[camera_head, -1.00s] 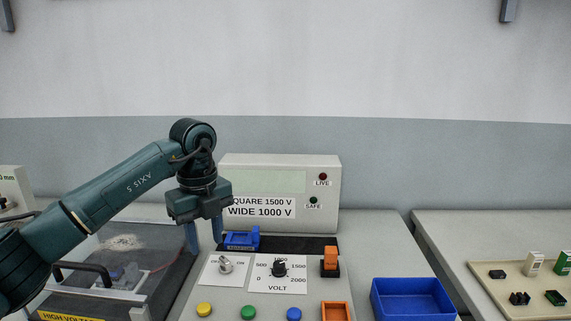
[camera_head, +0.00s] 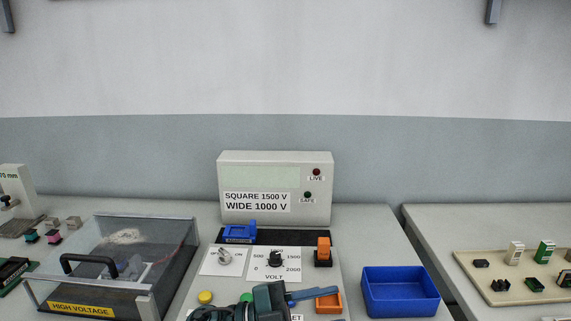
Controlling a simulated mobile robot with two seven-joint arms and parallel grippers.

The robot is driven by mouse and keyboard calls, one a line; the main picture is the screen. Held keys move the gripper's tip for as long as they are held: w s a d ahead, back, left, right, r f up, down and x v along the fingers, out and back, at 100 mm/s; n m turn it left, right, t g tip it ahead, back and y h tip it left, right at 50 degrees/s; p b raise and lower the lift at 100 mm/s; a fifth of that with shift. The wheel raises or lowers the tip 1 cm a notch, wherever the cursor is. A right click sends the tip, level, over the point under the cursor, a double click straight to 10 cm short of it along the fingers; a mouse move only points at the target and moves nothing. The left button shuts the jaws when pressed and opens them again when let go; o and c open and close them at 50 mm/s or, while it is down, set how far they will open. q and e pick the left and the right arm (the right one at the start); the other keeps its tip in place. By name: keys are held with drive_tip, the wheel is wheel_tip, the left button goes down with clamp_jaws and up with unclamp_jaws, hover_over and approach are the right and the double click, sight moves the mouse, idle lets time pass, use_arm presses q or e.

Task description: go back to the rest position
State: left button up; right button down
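My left gripper (camera_head: 312,295) is low at the bottom middle, over the front part of the sloped control panel (camera_head: 209,284). One blue-grey finger points right, close to the orange square holder (camera_head: 329,303) in the picture; whether it touches cannot be seen. The other finger does not show clearly, so I cannot tell how far the jaws are apart. No held object shows. The wrist hides part of the green button (camera_head: 246,297) and the panel's lower middle. My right gripper is not in view.
A tester box (camera_head: 276,160) stands behind the panel, with a blue fixture (camera_head: 239,233) and an orange switch (camera_head: 323,251) before it. A clear high-voltage cover (camera_head: 160,235) is at left. An empty blue bin (camera_head: 401,271) and connector board (camera_head: 468,262) are at right.

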use_arm(q)
drive_tip(key=a+f+n+t+y+p, duration=0.1)
drive_tip(key=a+f+n+t+y, duration=0.9)
drive_tip(key=n+t, duration=0.75)
drive_tip(key=s+a+f+n+g+y, duration=0.7)
drive_tip(key=s+a+f, duration=0.3)
drive_tip(key=s+f, duration=0.3)
drive_tip(key=shift+a+f+g+p, duration=0.15)
drive_tip(key=shift+f+g+p, duration=0.2)
drive_tip(key=shift+f, duration=0.25)
